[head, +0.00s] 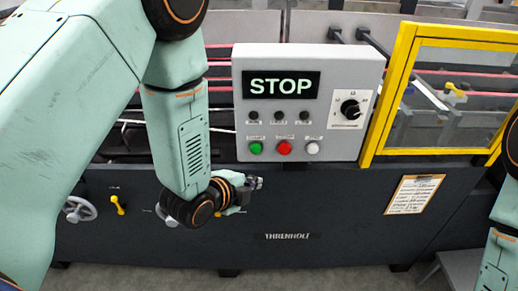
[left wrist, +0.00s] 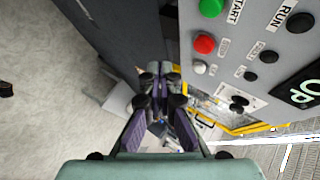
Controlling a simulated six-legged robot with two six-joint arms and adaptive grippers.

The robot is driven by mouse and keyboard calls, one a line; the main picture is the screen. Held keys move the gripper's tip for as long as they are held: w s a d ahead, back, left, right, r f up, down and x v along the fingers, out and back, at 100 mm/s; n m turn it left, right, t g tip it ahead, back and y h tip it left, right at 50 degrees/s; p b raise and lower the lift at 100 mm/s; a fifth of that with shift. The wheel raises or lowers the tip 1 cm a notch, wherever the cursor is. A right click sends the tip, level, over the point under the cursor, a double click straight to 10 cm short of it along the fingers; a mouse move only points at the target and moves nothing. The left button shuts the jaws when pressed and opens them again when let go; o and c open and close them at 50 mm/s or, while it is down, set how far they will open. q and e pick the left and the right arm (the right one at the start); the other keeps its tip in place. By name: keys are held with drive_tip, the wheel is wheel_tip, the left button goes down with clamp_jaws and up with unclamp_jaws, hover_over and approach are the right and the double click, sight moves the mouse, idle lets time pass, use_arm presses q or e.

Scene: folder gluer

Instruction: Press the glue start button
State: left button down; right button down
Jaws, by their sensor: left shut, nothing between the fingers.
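A grey control panel (head: 240,100) carries a lit STOP display (head: 281,86) and a row of green, red and white buttons. The green button (head: 255,148) is at the left of the row; in the left wrist view the green button (left wrist: 211,7) has a START label beside it. The red button (head: 284,148) and white button (head: 312,148) sit to its right. My left gripper (head: 256,183) is shut and empty, a little below the green button and apart from it. In the left wrist view its fingers (left wrist: 158,68) point past the panel. My right gripper is out of view.
A rotary knob (head: 350,108) and several small black lamps or buttons (head: 279,115) are on the panel. A yellow-framed guard (head: 390,95) stands right of it. A clipboard sheet (head: 415,194) hangs on the dark machine front. A handwheel (head: 79,209) and yellow lever (head: 118,205) are at left.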

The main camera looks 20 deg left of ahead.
sight(256, 149)
use_arm(q)
drive_tip(key=w+a, duration=0.2)
drive_tip(key=w, duration=0.6)
drive_tip(key=shift+a+r+m+b, duration=0.15)
drive_tip(key=shift+m+b, duration=0.25)
drive_tip(key=shift+b, duration=0.05)
drive_tip(key=shift+w, duration=0.15)
idle(0.4)
idle(0.4)
idle(0.5)
drive_tip(key=shift+w+a, duration=0.15)
drive_tip(key=shift+w, duration=0.25)
